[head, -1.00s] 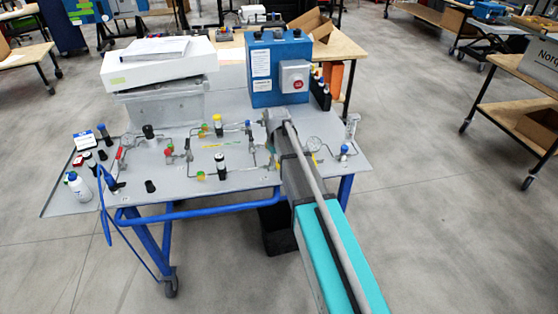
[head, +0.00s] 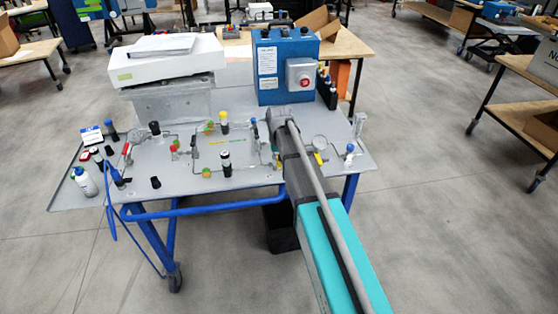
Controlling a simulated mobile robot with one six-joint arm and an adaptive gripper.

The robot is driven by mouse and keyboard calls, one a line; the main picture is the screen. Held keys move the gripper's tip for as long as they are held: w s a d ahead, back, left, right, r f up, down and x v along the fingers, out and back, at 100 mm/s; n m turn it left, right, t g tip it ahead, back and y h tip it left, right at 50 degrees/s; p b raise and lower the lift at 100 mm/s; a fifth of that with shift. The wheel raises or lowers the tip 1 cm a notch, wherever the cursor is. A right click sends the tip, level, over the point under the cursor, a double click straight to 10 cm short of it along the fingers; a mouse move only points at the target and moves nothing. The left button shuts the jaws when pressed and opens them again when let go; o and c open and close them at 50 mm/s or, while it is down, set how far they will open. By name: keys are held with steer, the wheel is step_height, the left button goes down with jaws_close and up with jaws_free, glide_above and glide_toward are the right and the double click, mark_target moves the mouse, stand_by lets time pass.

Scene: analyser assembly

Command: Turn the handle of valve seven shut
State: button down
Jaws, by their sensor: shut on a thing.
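My gripper (head: 277,143) is at the right half of the grey panel table, low among the piping. My wrist and forearm cover most of it, so the fingertips hardly show. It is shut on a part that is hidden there. I cannot tell which handle is valve seven, and no number is readable. Thin pipes with small valves run over the panel (head: 245,182). A red handle (head: 127,148) shows at the left, and a yellow handle (head: 319,158) shows just right of my wrist. A round gauge (head: 320,142) stands near that yellow handle.
A blue box with a red button (head: 270,65) stands behind my wrist. A white device (head: 165,65) sits on a grey box at the back left. A black-capped fitting (head: 226,161) rises left of my arm. A blue rail (head: 200,209) runs along the table's front.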

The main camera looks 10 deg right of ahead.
steer(key=c, duration=0.6)
jaws_free()
steer(key=shift+d+n, duration=0.15)
steer(key=shift+n, duration=0.25)
